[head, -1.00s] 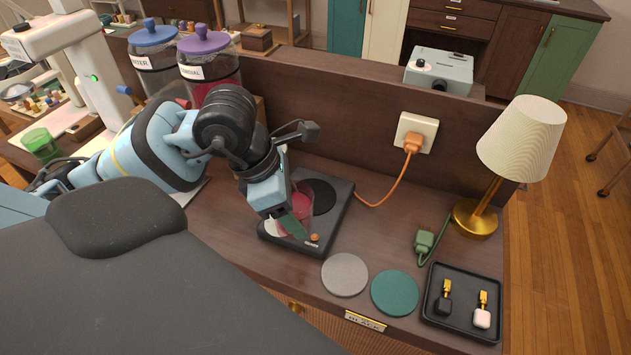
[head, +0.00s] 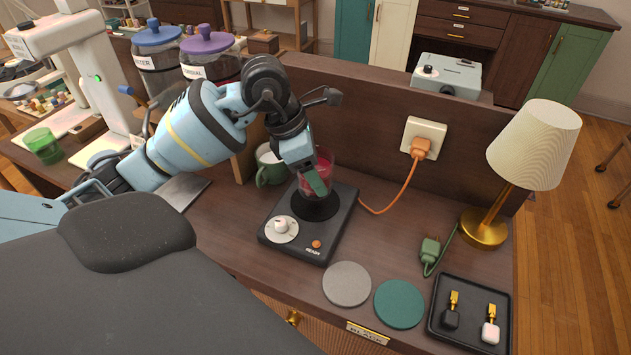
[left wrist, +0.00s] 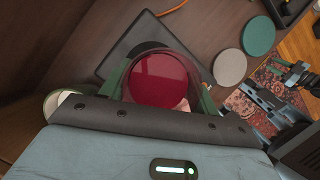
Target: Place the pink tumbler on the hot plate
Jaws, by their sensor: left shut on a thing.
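The pink tumbler (head: 322,173), a clear cup with red-pink contents, is held by my left gripper (head: 318,180) over the round black heating disc at the back of the black hot plate (head: 277,245). In the left wrist view, the tumbler (left wrist: 160,80) sits between the two green fingers, which are shut on it. The hot plate (left wrist: 122,45) shows behind it. I cannot tell whether the tumbler's base touches the disc. The hot plate has a white dial (head: 281,226) and an orange light at its front.
A green mug (head: 270,170) stands close behind the hot plate's left side. A grey coaster (head: 347,284), a teal coaster (head: 400,304), a black tray (head: 470,312) and a lamp (head: 484,228) are to the right. A raised back panel borders the counter.

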